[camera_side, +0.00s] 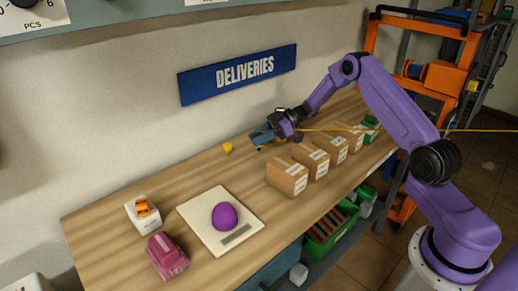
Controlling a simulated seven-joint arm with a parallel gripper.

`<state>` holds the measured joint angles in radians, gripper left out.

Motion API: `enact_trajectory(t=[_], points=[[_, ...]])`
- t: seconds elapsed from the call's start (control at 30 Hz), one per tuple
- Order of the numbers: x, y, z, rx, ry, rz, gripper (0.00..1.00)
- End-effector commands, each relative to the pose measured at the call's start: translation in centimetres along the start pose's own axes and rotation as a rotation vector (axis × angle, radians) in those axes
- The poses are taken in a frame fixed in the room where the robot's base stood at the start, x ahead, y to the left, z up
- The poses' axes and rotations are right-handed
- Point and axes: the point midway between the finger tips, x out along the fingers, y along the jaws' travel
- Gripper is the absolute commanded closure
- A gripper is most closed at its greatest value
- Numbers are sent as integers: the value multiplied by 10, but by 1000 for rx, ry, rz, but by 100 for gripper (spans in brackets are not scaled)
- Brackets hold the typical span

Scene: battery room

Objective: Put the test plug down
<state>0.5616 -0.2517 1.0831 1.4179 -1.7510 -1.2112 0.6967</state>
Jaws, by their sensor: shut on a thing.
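My gripper (261,137) is low over the back of the wooden bench, behind the row of cardboard boxes. It is shut on the test plug, which is small and mostly hidden by the fingers. A thin yellow cable (330,129) runs from near the gripper to the right, behind my arm and out of the picture. I cannot tell whether the plug touches the bench top.
Cardboard boxes (287,177) stand in a row right of the gripper. A small yellow piece (228,148) lies to its left. A purple ball (224,216) rests on a pale scale (197,212). A white block (143,216) and a maroon object (166,257) stand front left. Bare bench (165,180) lies between.

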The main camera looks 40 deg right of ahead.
Motion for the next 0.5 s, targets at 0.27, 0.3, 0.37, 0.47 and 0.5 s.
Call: enact_trajectory(t=[0.27,0.3,0.37,0.47,0.5], points=[[12,0,29,1,0,-2,100],[14,0,32,0,0,-1,100],[15,0,36,0,0,-1,100],[16,0,37,-2,1,-1,100],[16,0,37,-2,1,0,100]])
